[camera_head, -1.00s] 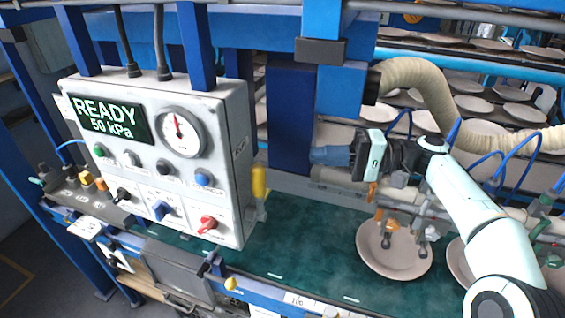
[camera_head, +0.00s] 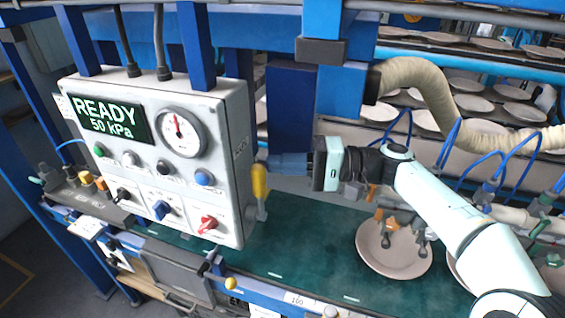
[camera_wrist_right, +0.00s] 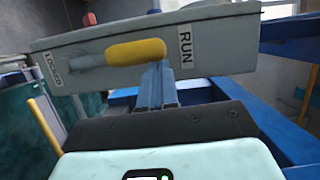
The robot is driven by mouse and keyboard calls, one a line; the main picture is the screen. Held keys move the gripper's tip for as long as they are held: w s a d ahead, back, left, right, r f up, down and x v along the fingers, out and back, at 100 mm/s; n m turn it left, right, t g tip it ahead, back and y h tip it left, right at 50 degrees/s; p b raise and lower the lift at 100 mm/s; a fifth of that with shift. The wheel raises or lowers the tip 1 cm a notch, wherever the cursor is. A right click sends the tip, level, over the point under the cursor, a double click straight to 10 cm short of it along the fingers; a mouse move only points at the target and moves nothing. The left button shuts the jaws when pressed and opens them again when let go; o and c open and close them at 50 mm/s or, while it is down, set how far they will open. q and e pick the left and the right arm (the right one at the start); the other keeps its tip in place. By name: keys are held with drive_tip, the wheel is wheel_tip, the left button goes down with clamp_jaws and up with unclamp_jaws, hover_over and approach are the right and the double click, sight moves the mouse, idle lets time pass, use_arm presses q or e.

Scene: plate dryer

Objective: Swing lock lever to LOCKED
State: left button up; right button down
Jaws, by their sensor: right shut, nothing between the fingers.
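The lock lever with its yellow handle (camera_head: 260,181) is on the right side of the grey control box (camera_head: 234,130). It stands roughly upright in the head view. In the right wrist view the yellow handle (camera_wrist_right: 128,53) has its free end towards a RUN label (camera_wrist_right: 186,47), and its grey shaft runs left towards a second label (camera_wrist_right: 56,67) that is hard to read. My right gripper (camera_head: 273,166) is shut and empty, its fingertips close beside the handle. In the wrist view its fingers (camera_wrist_right: 154,80) reach the handle's lower edge; I cannot tell whether they touch. My left gripper is out of view.
The box display (camera_head: 107,119) reads READY 50 kPa. A green belt (camera_head: 310,245) with a plate (camera_head: 394,247) lies below my right arm. A beige hose (camera_head: 415,75) and blue tubes hang behind it. A blue post (camera_head: 290,115) stands just behind the gripper.

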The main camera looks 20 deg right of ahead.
drive_tip(key=shift+s+a+n+b, duration=0.2)
drive_tip(key=shift+s+n+b, duration=0.1)
drive_tip(key=shift+b, duration=0.1)
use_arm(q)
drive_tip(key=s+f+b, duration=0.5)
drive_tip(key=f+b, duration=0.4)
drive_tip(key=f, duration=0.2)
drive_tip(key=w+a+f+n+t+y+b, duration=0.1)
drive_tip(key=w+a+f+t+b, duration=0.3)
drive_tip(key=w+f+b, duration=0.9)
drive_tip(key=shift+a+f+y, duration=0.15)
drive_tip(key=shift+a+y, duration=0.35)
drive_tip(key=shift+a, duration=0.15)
use_arm(e)
drive_tip(key=s+a+f+n+t+h, duration=0.1)
drive_tip(key=s+a+f+n+h, duration=0.1)
drive_tip(key=s+a+f+n, duration=0.2)
drive_tip(key=s+a+f+n+t+h, duration=0.2)
drive_tip(key=s+a+f+n+h, duration=0.1)
drive_tip(key=s+f+n, duration=0.3)
drive_tip(key=shift+s+a+n+h, duration=0.3)
drive_tip(key=shift+s+a+n, duration=0.55)
drive_tip(key=shift+n, duration=1.25)
drive_tip(key=shift+s+d, duration=0.2)
drive_tip(key=shift+d, duration=0.05)
